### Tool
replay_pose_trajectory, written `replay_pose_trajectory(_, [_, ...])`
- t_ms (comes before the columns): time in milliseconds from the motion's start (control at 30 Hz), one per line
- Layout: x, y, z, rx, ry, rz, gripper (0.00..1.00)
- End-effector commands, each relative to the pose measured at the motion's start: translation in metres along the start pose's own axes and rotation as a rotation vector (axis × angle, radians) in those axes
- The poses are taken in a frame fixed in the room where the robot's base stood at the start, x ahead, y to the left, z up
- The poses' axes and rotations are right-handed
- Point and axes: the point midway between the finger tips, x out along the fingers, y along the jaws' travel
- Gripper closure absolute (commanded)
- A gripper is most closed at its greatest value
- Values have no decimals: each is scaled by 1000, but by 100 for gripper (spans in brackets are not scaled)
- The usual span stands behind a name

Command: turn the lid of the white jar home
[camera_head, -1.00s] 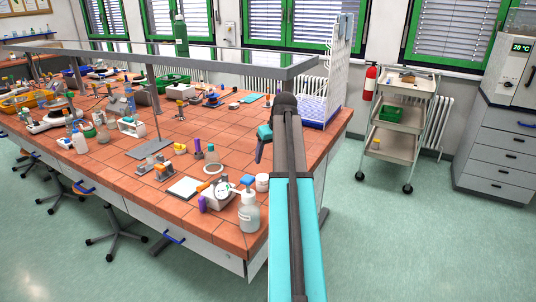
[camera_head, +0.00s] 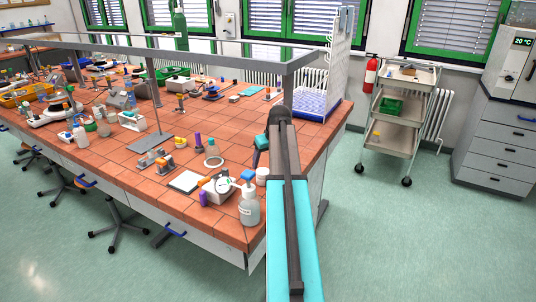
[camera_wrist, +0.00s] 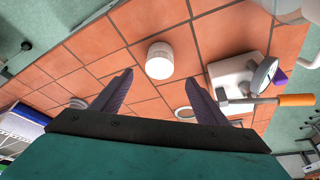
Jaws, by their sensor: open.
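The white jar (camera_head: 262,176) stands upright near the right front corner of the tiled bench, behind the dispenser bottle. In the wrist view the white jar (camera_wrist: 159,62) shows from above, with a pale round top. Its lid cannot be told apart from its body. My gripper (camera_wrist: 159,80) is open and empty, its two dark fingers spread on either side of the picture below the jar. They appear apart from it. In the head view my gripper (camera_head: 257,156) hangs just behind the jar, partly hidden by my arm.
A white ring (camera_head: 213,162) lies farther back. A wire rack stands behind.

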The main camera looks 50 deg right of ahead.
Motion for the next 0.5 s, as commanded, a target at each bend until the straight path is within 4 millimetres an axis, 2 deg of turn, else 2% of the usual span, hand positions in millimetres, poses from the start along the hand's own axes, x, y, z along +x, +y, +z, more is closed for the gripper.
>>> replay_pose_trajectory(500, [53, 0, 0, 0, -2, -1, 32])
